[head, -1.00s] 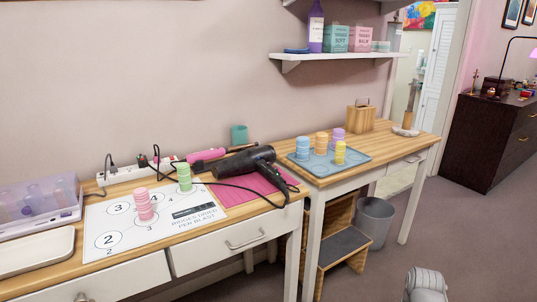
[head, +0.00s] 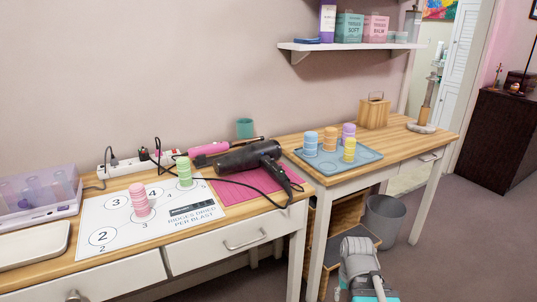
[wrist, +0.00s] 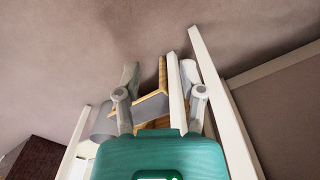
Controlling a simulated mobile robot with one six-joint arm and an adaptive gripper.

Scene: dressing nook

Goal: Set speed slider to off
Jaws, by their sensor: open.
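A black hair dryer (head: 250,157) lies on a pink mat (head: 235,188) on the left wooden table. Its handle points toward the front right, and its cord loops across the mat. The speed slider cannot be made out at this size. In the wrist view my gripper (wrist: 160,75) is open and empty, its two grey fingers apart. It faces the floor, table legs and a wooden step stool, away from the dryer. In the head view only part of my arm shows at the bottom right, below the tabletops; the fingers are not visible there.
A white sheet (head: 110,232) with pink and green curler stacks lies left of the dryer. A pink styling tool (head: 210,148) and power strip (head: 128,166) lie behind. A blue tray (head: 371,157) with several curlers sits right. A bin (head: 383,222) stands below.

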